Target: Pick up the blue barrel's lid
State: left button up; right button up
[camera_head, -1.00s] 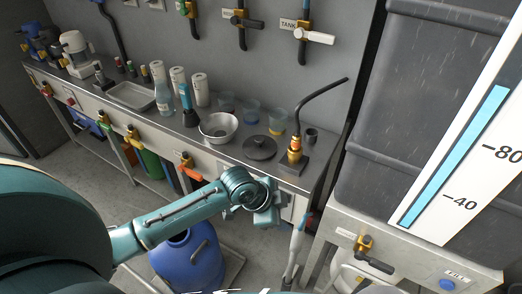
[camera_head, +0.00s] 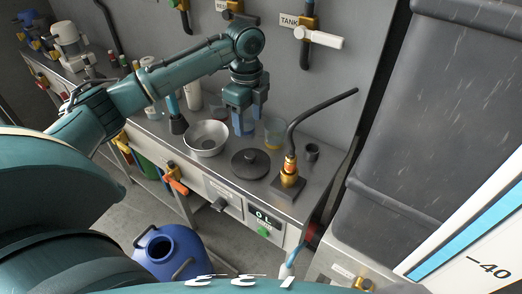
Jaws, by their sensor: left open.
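The blue barrel (camera_head: 186,246) stands on the floor at the bottom of the head view, with a dark open mouth and a black handle. A dark round lid with a knob (camera_head: 251,159) lies flat on the steel counter. I take it for the barrel's lid. My left gripper (camera_head: 243,128) points down over the counter, just behind and slightly left of the lid, apart from it. Its fingers are open and overlap a bluish beaker behind them; I cannot tell whether they touch it. My right gripper is not in view.
A metal bowl (camera_head: 206,138) sits left of the lid. A beaker with yellow liquid (camera_head: 274,132) stands behind it. A black curved spout with a brass base (camera_head: 290,170) and a small dark cup (camera_head: 312,152) stand to the right. The counter's front strip is clear.

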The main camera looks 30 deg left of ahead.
pick_arm(q)
send_over(250, 154)
notch_tip(250, 154, down, 8)
jog(key=shift+s+d+r, duration=0.1)
jog(key=shift+s, duration=0.05)
notch_tip(250, 154, down, 5)
jog(key=shift+f+b, duration=0.1)
jog(key=shift+b, duration=0.2)
jog(key=shift+c, duration=0.6)
jog(key=c, duration=1)
jog(key=shift+o, duration=0.2)
